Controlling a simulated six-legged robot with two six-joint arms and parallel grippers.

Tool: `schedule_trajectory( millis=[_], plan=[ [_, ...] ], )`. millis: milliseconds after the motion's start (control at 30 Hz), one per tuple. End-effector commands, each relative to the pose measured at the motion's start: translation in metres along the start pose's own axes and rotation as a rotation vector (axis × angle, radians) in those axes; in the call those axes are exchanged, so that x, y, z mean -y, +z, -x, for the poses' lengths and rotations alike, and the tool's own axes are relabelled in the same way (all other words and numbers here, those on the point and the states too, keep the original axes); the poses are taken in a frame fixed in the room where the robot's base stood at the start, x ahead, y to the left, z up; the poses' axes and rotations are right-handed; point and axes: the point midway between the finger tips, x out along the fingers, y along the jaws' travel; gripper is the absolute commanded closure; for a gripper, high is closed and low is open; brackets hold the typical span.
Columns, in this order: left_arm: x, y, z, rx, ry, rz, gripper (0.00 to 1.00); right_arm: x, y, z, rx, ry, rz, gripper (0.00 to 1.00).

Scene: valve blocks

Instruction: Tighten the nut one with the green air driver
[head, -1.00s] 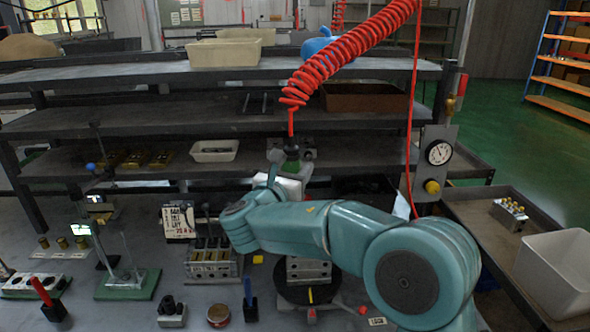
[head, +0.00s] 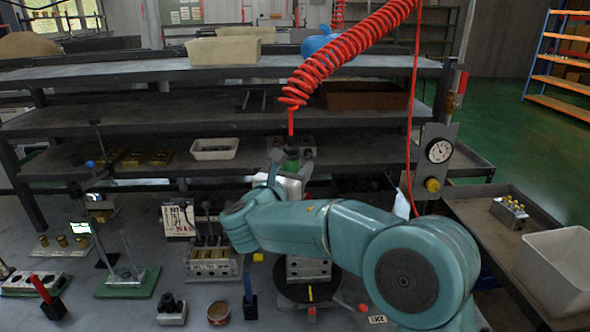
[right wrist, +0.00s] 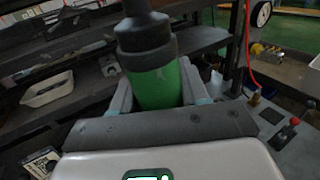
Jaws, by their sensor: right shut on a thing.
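The green air driver (head: 292,163) hangs under the red coiled hose, in front of the shelves. It also shows in the right wrist view (right wrist: 156,86), its green body between the two fingers and its dark grey part above them. My right gripper (right wrist: 152,97) is shut on the green body; in the head view it is partly behind my arm. A metal valve block (head: 308,268) sits on a round black stand (head: 290,291) on the bench below, partly hidden by my arm. I cannot pick out nut one. My left gripper is not in view.
A block with several upright parts (head: 213,262) stands left of the round stand. A blue-handled tool (head: 248,290), a round tin (head: 218,313) and a red-handled tool (head: 42,290) stand near the front. A pressure gauge (head: 439,151) is at the right.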

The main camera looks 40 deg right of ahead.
Motion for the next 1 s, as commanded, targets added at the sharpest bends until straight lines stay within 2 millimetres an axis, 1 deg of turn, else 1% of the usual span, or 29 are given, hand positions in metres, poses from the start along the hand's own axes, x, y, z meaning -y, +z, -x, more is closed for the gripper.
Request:
schedule_trajectory(
  millis=[67, 1000],
  plan=[
    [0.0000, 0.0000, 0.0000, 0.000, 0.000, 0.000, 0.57, 0.0003, 0.0021, -0.0001, 0.004, -0.001, -0.003, 1.00],
    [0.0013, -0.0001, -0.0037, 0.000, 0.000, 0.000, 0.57, 0.0002, -0.0040, 0.0000, 0.002, 0.000, -0.001, 1.00]
  ],
)
